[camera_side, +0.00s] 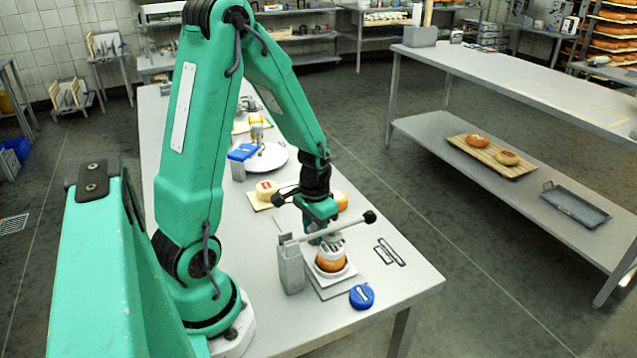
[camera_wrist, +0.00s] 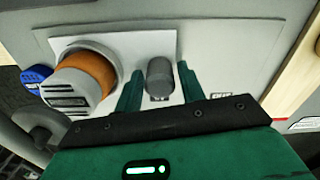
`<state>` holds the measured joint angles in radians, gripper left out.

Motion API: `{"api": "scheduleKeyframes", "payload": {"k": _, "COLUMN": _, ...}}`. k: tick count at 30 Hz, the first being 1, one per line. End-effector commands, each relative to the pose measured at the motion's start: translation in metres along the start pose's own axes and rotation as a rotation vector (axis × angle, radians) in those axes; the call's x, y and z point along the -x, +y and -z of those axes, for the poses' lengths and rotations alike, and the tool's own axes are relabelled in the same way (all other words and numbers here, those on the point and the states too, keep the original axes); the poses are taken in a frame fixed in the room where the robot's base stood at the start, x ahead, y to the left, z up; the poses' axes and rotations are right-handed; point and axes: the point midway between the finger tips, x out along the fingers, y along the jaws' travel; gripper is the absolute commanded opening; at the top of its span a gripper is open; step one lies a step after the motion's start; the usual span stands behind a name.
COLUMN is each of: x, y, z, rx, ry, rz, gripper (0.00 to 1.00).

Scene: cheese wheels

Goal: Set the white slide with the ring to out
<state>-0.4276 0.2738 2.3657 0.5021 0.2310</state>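In the wrist view my gripper (camera_wrist: 160,92) has its two green fingers apart, one on each side of a short grey knob (camera_wrist: 160,72). Gaps show between the knob and both fingers. Small dark marks lie near the knob, too small to read. In the side view my gripper (camera_side: 320,214) is low over the bench near the capped cheese (camera_side: 331,262); its fingertips are hidden there. I cannot make out a ring on a white slide.
A grey post (camera_side: 290,266) and a bar with a black ball end (camera_side: 369,217) stand close to my gripper. A blue disc (camera_side: 361,296) lies at the front of the bench. A pale cheese (camera_side: 266,190) sits behind. The bench's front right corner is clear.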

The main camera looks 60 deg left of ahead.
Motion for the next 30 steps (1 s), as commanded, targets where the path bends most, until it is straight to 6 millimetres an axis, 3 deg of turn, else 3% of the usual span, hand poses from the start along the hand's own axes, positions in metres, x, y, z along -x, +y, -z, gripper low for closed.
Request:
{"api": "scheduleKeyframes", "payload": {"k": 1, "x": 0.000, "y": 0.000, "z": 0.000, "rx": 0.000, "ry": 0.000, "rz": 0.000, "gripper": 0.29}}
{"api": "scheduleKeyframes", "payload": {"k": 6, "x": 0.000, "y": 0.000, "z": 0.000, "rx": 0.000, "ry": 0.000, "rz": 0.000, "gripper": 0.00}}
{"api": "scheduleKeyframes", "payload": {"k": 12, "x": 0.000, "y": -0.002, "z": 0.001, "rx": 0.001, "ry": 0.000, "rz": 0.000, "gripper": 0.00}}
{"api": "scheduleKeyframes", "payload": {"k": 17, "x": 0.000, "y": -0.016, "z": 0.004, "rx": 0.004, "ry": -0.001, "rz": 0.000, "gripper": 0.00}}
{"api": "scheduleKeyframes", "payload": {"k": 30, "x": 0.001, "y": -0.084, "z": 0.018, "rx": 0.006, "ry": 0.003, "rz": 0.001, "gripper": 0.00}}
